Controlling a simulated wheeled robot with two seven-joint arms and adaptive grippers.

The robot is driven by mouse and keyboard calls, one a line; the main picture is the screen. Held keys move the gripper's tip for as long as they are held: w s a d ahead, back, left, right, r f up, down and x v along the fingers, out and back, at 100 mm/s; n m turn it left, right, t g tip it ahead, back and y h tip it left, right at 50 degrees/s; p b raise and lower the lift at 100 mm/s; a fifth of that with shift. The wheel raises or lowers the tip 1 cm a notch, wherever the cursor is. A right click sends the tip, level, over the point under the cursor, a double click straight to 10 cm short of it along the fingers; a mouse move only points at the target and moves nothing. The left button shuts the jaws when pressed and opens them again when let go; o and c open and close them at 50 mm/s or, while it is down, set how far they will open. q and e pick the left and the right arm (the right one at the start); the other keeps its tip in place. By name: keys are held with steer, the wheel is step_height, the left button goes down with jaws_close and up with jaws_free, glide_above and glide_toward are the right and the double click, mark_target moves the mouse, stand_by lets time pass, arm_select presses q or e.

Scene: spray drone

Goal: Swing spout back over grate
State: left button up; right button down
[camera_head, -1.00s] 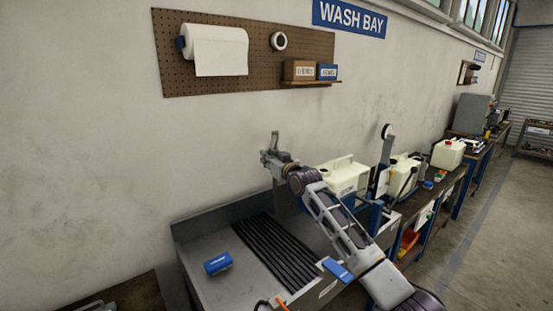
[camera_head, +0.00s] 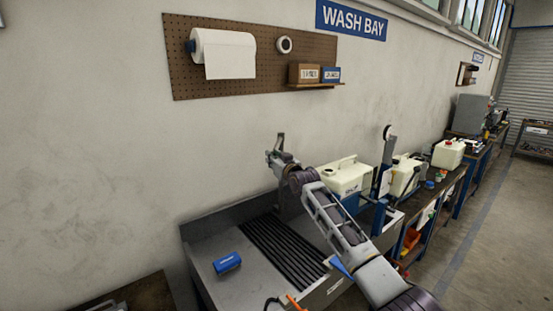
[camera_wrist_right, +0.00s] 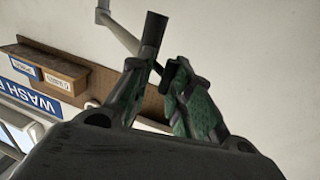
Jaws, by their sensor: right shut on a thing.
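In the head view, my right gripper (camera_head: 274,160) is at the back of the wash basin, near the wall. Its arm hides part of the basin, and the spout is hard to make out there. The dark slatted grate (camera_head: 283,250) lies in the basin, in front and below. My left gripper is not in view.
A blue block-like item (camera_head: 228,262) lies on the basin's left ledge. Pale jugs (camera_head: 346,176) stand right of my arm, by a grey-blue upright (camera_head: 385,165). A pegboard (camera_head: 183,82) with a paper roll (camera_head: 225,52) hangs above. The left wall is clear.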

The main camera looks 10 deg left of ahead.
steer(key=shift+s+a+r, duration=0.25)
steer(key=shift+a+r, duration=0.2)
steer(key=shift+r, duration=0.3)
steer(key=c, duration=1.6)
jaws_free()
steer(key=shift+a, duration=0.1)
steer(key=shift+o, duration=0.3)
steer(key=shift+w+a+f, duration=0.2)
steer(key=shift+f, duration=0.1)
steer(key=shift+s+d+f, duration=0.15)
steer(key=shift+f, duration=0.55)
steer(key=r+v, duration=0.1)
steer(key=v, duration=1)
steer(key=shift+d, duration=0.45)
steer(key=shift+s, duration=0.15)
